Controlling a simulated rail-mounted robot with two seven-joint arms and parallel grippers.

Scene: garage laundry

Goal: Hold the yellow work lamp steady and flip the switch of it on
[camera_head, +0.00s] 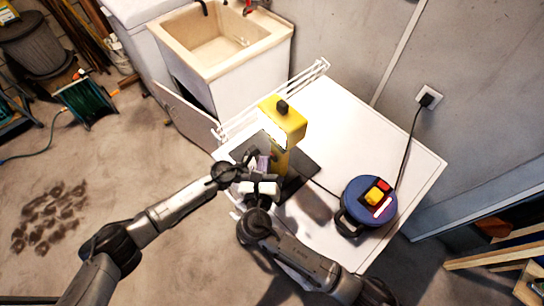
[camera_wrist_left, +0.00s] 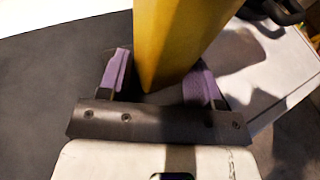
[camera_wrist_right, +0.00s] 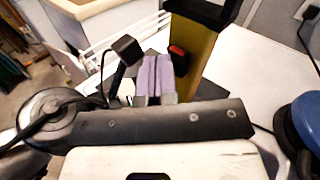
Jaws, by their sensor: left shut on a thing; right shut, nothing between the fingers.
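The yellow work lamp (camera_head: 287,118) stands upright on the white worktop, with a black knob on top and a dark flat area around its foot. Its yellow body (camera_wrist_left: 180,40) sits between the purple-padded fingers of my left gripper (camera_wrist_left: 163,78), which is shut on it. My right gripper (camera_wrist_right: 154,78) is shut and empty, close in front of the lamp, its fingertips just left of a small red rocker switch (camera_wrist_right: 178,58) on the lamp's body (camera_wrist_right: 200,45). I cannot tell whether they touch or which way the switch is set. The grippers partly hide the lamp's lower part in the head view.
The white worktop (camera_head: 350,115) is clear behind the lamp. A blue round cable reel (camera_head: 358,207) stands at the right, a black cord running to a wall socket (camera_head: 429,97). A white wire rack (camera_head: 300,85) lines the sink-side edge. A utility sink (camera_head: 215,40) stands behind.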

